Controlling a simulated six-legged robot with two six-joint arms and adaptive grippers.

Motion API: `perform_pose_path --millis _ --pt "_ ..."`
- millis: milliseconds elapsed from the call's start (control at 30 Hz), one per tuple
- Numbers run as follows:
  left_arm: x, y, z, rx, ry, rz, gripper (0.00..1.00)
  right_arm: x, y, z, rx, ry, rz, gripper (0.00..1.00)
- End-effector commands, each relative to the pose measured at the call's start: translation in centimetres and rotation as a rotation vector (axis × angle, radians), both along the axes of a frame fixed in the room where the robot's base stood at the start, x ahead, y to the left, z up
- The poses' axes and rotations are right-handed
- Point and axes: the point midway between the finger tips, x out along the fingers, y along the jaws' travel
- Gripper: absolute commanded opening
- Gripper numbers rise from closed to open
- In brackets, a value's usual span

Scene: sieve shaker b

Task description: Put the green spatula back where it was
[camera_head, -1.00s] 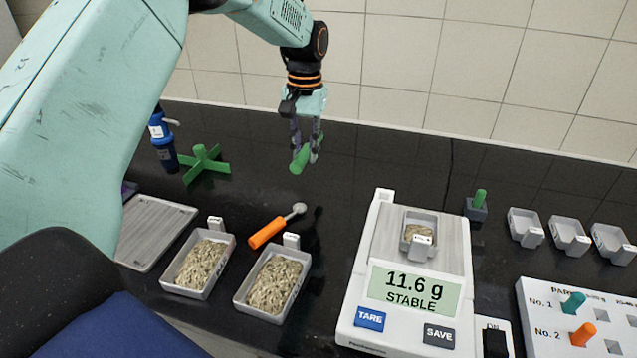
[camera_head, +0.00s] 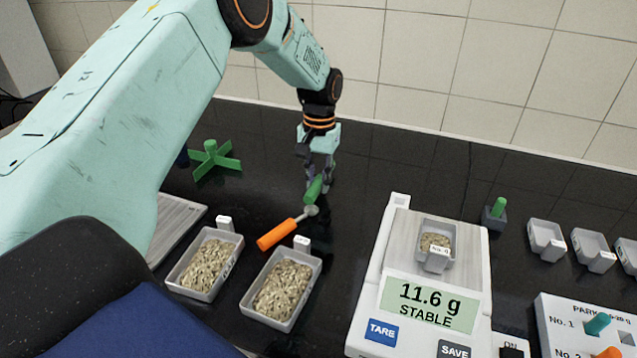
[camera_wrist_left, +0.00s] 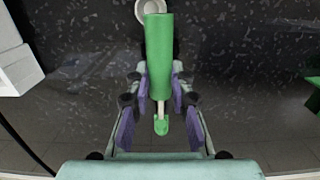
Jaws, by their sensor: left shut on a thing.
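The green spatula (camera_head: 315,187) is in my left gripper (camera_head: 320,180), which is shut on it above the dark counter, just behind the round head of an orange-handled scoop (camera_head: 280,234). I cannot tell its height. In the left wrist view the green spatula (camera_wrist_left: 159,55) lies between the purple finger pads of my left gripper (camera_wrist_left: 160,90). Its thick handle points to the top of that picture and a thin shaft ends in a small green tip. My right gripper is not in view.
Two trays of grain (camera_head: 205,265) (camera_head: 283,290) stand in front of the scoop. A scale (camera_head: 375,300) reading 11.6 g holds a small tray. A green cross-shaped stand (camera_head: 213,160) is behind left. A dark block with a green peg (camera_head: 495,215) and small trays (camera_head: 547,240) are right.

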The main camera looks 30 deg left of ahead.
Motion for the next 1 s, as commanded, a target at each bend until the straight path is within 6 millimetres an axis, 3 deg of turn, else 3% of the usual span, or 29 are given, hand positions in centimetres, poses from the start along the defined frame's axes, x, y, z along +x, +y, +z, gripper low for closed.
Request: perform_pose_path --millis 100,500,533,600,800,1000 --pt "0.09 -0.03 -1.16 0.0 0.0 0.0 0.0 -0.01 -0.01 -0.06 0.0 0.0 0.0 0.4" --pt "0.23 -0.02 -1.58 0.0 0.0 0.0 0.0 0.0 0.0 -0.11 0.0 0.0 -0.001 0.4" --pt "0.23 -0.03 -1.56 0.0 -0.001 0.0 0.23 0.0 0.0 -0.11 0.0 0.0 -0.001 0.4" --pt "0.23 -0.03 -1.53 0.0 -0.001 0.0 0.29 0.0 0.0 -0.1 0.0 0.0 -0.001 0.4" --pt "0.22 -0.02 -1.52 0.0 0.0 0.0 0.44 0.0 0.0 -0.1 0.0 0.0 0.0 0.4" --pt "0.21 -0.03 -1.52 0.0 0.0 0.0 0.44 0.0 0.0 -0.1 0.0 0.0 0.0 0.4"
